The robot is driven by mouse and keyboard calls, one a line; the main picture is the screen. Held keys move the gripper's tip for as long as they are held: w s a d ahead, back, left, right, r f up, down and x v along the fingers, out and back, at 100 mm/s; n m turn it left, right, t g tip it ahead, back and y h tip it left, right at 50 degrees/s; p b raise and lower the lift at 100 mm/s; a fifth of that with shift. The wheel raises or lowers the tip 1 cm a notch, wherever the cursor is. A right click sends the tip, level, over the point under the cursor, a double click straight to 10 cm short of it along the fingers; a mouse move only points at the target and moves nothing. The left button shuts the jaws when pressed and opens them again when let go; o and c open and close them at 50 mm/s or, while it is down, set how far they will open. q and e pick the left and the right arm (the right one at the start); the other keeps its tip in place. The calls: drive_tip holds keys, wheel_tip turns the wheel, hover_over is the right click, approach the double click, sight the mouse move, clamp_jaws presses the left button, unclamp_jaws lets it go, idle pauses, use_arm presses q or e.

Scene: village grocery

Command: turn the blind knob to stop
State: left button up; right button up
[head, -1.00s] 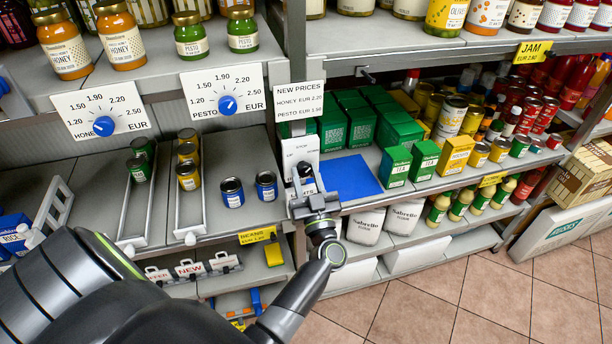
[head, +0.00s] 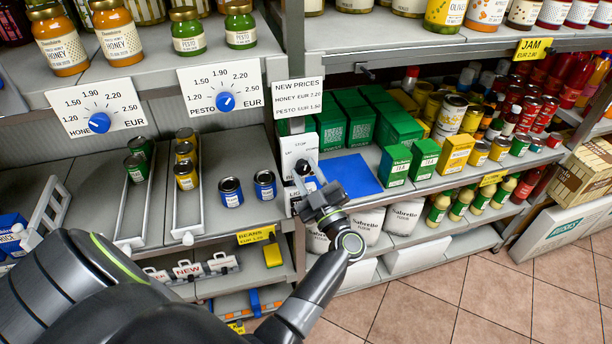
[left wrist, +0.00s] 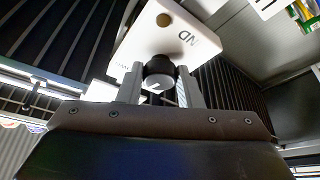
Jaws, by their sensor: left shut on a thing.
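The blind knob is a dark round knob (head: 302,168) on a white upright panel (head: 288,151) lettered UP and STOP, fixed to the shelf post. My left gripper (head: 309,184) reaches it from the lower right, and its wrist leans to the right. In the left wrist view the knob (left wrist: 159,68) sits between the two fingers of the gripper (left wrist: 160,88), which are shut on it. A white mark shows on the knob's face. The panel (left wrist: 150,40) shows behind it with part of a word, "ND". The panel's lower lettering is hidden by my gripper. My right gripper is out of view.
A NEW PRICES card (head: 298,98) hangs just above the panel. Two blue price knobs (head: 99,122) (head: 226,102) sit on white dial plates to the left. A blue mat (head: 350,176) lies on the shelf to the right, beside green tea boxes (head: 395,164). Open tiled floor lies at lower right.

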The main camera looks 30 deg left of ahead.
use_arm(q)
drive_tip(key=shift+n+g, duration=0.8)
drive_tip(key=shift+n, duration=0.7)
drive_tip(key=shift+r+n, duration=0.1)
drive_tip(key=shift+n, duration=0.3)
drive_tip(key=o, duration=1)
drive_tip(key=shift+c, duration=0.2)
drive_tip(key=shift+d+b, duration=0.1)
drive_tip(key=shift+b, duration=0.2)
